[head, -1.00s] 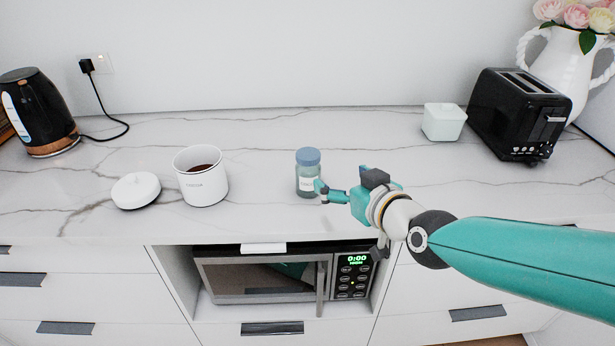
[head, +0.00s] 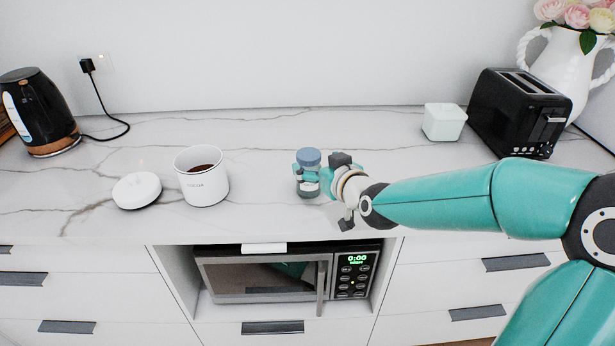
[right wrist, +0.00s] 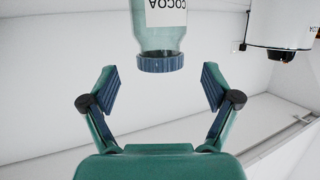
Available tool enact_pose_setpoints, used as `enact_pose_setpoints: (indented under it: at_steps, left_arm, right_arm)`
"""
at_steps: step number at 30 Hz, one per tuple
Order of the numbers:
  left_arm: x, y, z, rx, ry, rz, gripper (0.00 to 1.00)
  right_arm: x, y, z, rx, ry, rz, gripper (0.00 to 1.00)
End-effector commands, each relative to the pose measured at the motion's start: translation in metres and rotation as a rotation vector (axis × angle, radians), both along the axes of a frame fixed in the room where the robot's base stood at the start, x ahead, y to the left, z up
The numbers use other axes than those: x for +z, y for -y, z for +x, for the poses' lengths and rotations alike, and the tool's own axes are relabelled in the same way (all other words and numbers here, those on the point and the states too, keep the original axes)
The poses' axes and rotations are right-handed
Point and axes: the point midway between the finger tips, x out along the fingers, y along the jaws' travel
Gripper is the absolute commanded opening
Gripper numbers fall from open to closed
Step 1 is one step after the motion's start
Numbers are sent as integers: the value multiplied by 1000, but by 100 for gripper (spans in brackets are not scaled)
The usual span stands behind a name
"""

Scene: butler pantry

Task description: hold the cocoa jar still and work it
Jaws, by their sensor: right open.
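The cocoa jar (head: 309,188) is a small clear greenish glass jar with a blue lid on it. It stands upright on the marble counter near the middle. In the right wrist view the jar (right wrist: 160,35) appears upside down, with its COCOA label and lid showing. My right gripper (head: 307,175) is at the jar from the right, with finger parts seen on both sides of the jar body. In the right wrist view the gripper (right wrist: 160,88) is open, with a gap between each finger and the jar. My left gripper is not in view.
A white open canister (head: 204,188) with dark contents stands left of the jar, its white lid (head: 136,190) beside it. A black kettle (head: 38,112) is far left. A pale box (head: 444,122) and black toaster (head: 518,112) are at right. A microwave (head: 265,277) sits below the counter.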

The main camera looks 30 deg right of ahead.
Motion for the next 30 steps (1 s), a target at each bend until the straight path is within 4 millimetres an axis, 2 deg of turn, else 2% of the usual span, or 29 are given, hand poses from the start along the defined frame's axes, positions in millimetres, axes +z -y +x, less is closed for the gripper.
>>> enact_pose_setpoints:
  at_steps: [5, 15, 27, 30]
  left_arm:
    - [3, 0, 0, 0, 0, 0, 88]
    - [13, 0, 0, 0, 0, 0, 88]
    - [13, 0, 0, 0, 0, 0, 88]
    - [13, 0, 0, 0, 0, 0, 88]
  right_arm:
    - [-4, 1, 9, 0, -3, 0, 88]
    - [-18, 7, 45, 0, -1, 0, 88]
    - [-19, 7, 48, 1, 0, 0, 88]
    - [-19, 7, 48, 1, 0, 0, 71]
